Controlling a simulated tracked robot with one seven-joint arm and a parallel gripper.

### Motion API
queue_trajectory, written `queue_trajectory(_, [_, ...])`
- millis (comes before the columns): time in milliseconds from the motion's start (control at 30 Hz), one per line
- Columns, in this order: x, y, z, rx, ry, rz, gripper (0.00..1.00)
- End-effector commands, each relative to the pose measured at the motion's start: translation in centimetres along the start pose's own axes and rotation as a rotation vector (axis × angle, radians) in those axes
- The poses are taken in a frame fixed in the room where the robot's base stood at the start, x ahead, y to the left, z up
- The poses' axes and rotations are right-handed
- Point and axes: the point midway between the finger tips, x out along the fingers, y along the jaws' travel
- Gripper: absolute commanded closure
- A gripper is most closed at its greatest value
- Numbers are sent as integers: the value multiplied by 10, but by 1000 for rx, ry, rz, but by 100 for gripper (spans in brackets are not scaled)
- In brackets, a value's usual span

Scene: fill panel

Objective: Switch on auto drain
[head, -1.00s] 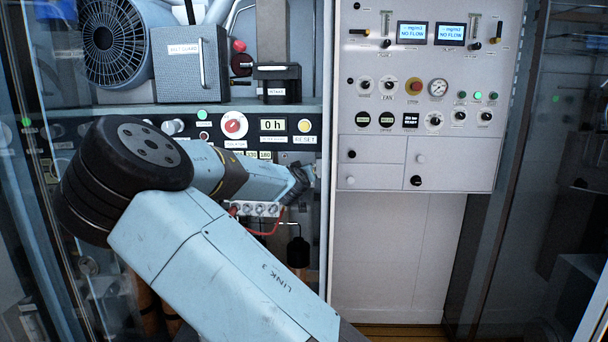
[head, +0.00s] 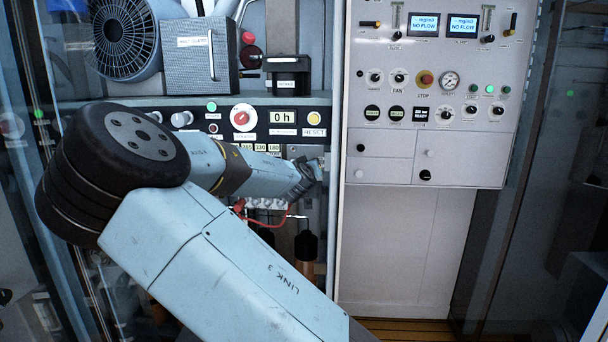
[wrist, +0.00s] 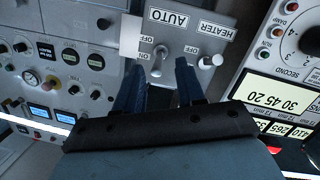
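In the wrist view, which is upside down, a small silver toggle switch (wrist: 160,54) stands beside a label reading "AUTO"; I cannot read any further word on it. OFF and ON marks sit near its base. My gripper (wrist: 158,66) is open, its two dark blue fingers on either side of this toggle. I cannot tell whether either finger touches it. A second toggle (wrist: 211,61), labelled "HEATER", stands just right of the right finger. In the head view my gripper (head: 312,172) is at the lower left panel, and my arm hides part of that panel.
A display panel with a dial (wrist: 290,95) lies right in the wrist view. The white panel (head: 432,90) with several knobs, a red stop button (head: 426,78) and a gauge is right of my gripper in the head view. A grey belt guard box (head: 195,55) is above my arm.

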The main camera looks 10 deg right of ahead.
Motion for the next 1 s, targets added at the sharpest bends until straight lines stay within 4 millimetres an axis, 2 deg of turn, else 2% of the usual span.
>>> queue_trajectory(600, [-80,-2,1,0,0,-3,61])
queue_trajectory(800, [-97,-2,1,-2,1,-3,61])
queue_trajectory(1000, [-104,-2,1,-1,1,-2,61])
